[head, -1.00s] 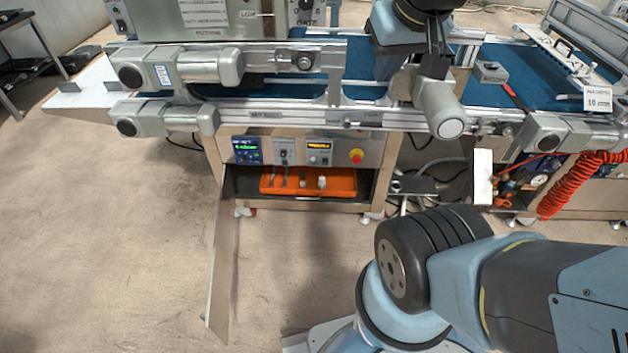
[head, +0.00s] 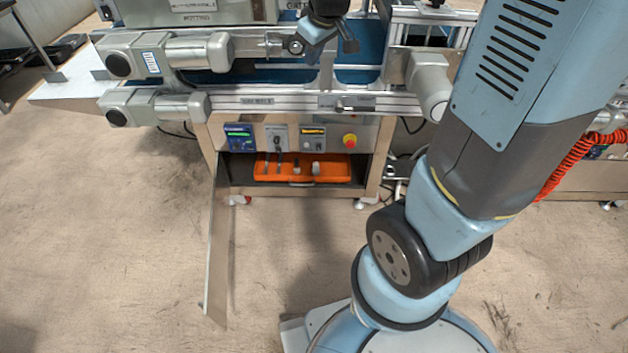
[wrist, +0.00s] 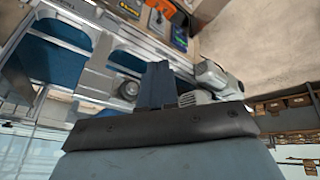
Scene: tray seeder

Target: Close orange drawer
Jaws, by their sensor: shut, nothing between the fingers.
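The orange drawer (head: 262,174) sits low inside the cabinet beneath the conveyor in the head view, with a few small tools and parts in it. I cannot tell exactly how far it is pulled out. A bit of orange in the wrist view (wrist: 167,9) appears to be the same drawer. My gripper (head: 349,42) is above the conveyor rail near the top of the head view, well above and apart from the drawer. In the wrist view its fingers (wrist: 158,84) are together, with nothing held.
The cabinet's metal door (head: 217,250) stands open toward me, left of the drawer. Above the drawer is a control panel (head: 291,138) with a red button (head: 350,141). The metal conveyor rail (head: 290,103) and grey motors (head: 175,55) overhang.

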